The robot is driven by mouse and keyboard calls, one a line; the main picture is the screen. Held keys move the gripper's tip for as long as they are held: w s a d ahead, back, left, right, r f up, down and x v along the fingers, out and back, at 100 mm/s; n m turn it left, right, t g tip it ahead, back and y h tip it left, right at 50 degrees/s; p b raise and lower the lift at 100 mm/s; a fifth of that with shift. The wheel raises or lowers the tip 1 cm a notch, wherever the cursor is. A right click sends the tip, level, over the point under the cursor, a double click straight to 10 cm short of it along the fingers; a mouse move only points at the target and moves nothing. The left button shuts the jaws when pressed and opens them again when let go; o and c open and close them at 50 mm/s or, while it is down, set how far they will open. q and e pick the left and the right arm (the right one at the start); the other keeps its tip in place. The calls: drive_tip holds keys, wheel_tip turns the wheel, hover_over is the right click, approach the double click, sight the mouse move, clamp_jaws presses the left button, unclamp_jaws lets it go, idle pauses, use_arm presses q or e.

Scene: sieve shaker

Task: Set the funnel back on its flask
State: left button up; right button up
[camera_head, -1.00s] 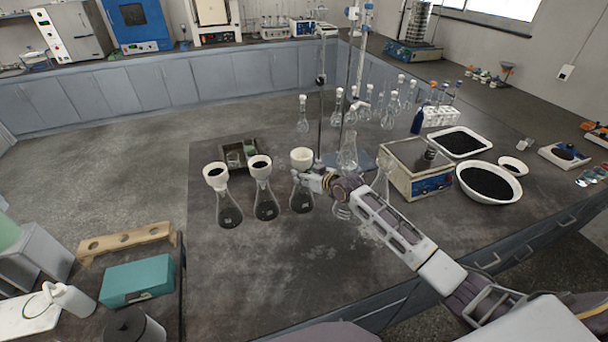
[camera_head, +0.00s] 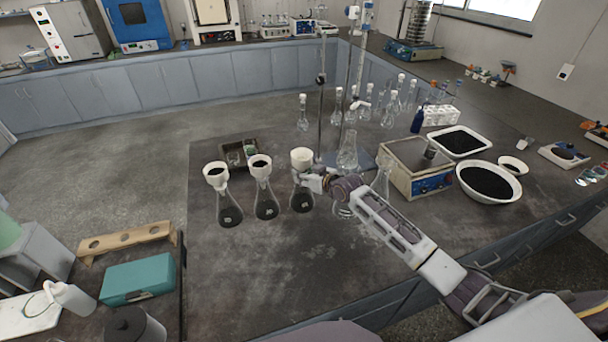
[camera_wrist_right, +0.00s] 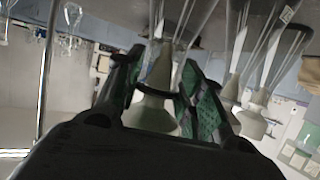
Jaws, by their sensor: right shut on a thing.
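Three conical flasks with dark contents stand in a row in the head view. White funnels top the left flask (camera_head: 229,212) and the middle flask (camera_head: 266,205). The third funnel (camera_head: 301,158) is at the neck of the right flask (camera_head: 302,201). My right gripper (camera_head: 314,182) reaches it from the right and is shut on this funnel, which shows between the fingers (camera_wrist_right: 160,90) in the upside-down right wrist view (camera_wrist_right: 150,113). The funnel looks upright and lined up with the flask. The gripper hides the join, so I cannot tell whether it is seated. My left gripper is out of view.
A retort stand (camera_head: 320,100) and a clear flask (camera_head: 347,150) stand just behind my right gripper. A small dark tray (camera_head: 225,147) lies behind the flasks. A balance-like box (camera_head: 412,170) is to the right. The bench front (camera_head: 260,275) is clear.

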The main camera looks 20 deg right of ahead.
drive_tip(key=shift+f, duration=0.1)
idle(0.5)
drive_tip(key=o, duration=1.2)
drive_tip(key=shift+s+p, duration=0.1)
drive_tip(key=shift+p, duration=0.2)
drive_tip(key=shift+p+v, duration=2.45)
drive_tip(key=shift+v, duration=1.5)
drive_tip(key=shift+s+d+f, duration=0.1)
